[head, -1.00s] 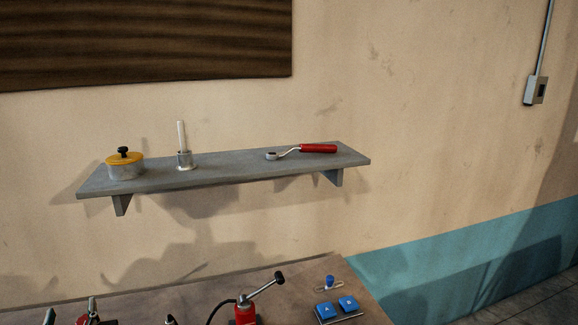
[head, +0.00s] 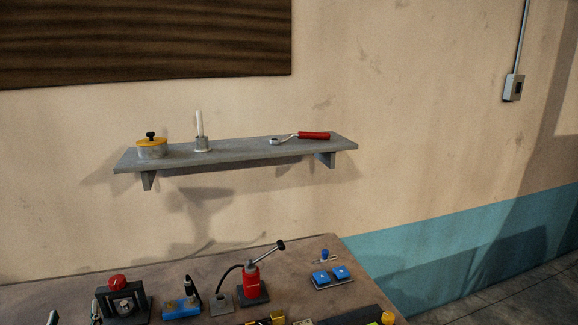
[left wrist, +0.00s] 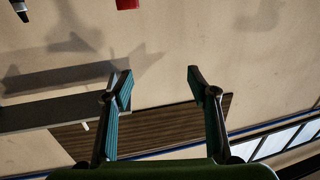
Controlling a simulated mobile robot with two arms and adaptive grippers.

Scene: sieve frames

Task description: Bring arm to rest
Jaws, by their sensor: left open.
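My left gripper (left wrist: 160,84) shows in the left wrist view, its two teal-padded fingers spread wide. It is open with nothing between the fingers. Behind the fingers are the plain wall, a brown slatted board (left wrist: 170,122) and a grey shelf edge (left wrist: 30,112). I cannot make out either gripper in the head view. My right gripper is not in view.
A wall shelf (head: 235,155) holds a yellow-lidded pot (head: 151,151), a white stick in a holder (head: 201,138) and a red-handled tool (head: 313,135). Below, a workbench (head: 300,262) carries a red lever device (head: 251,281), a blue two-button box (head: 331,277) and other equipment.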

